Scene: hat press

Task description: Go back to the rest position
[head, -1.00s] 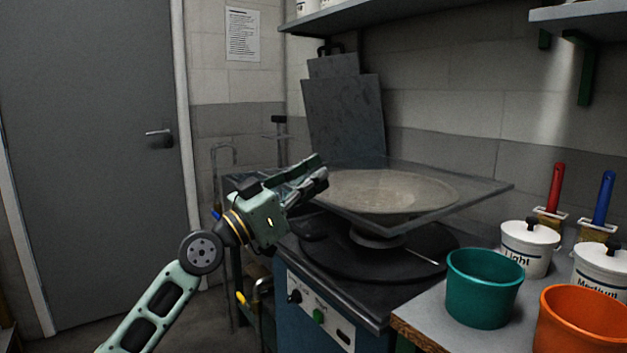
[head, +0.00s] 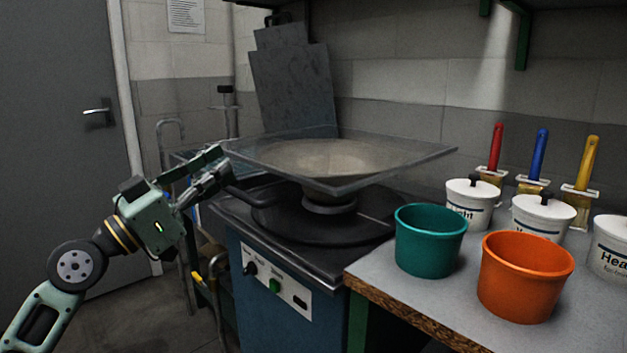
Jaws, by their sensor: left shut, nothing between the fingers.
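My left gripper (head: 213,166) shows at the left of the head view, at the end of my pale green arm. It is shut and empty. Its fingertips are close to the left edge of the clear square plate of the hat press (head: 400,163); I cannot tell whether they touch. The plate sits over a round dark base (head: 330,222), with a pale round disc (head: 340,157) seen through it. My right gripper is not in view.
A counter (head: 400,292) at the right holds a teal pot (head: 430,240), an orange pot (head: 526,277), white lidded tubs (head: 470,204) and brushes with red, blue and yellow handles. A blue cabinet with a control panel (head: 275,285) stands under the press. A grey door (head: 50,150) is at the left.

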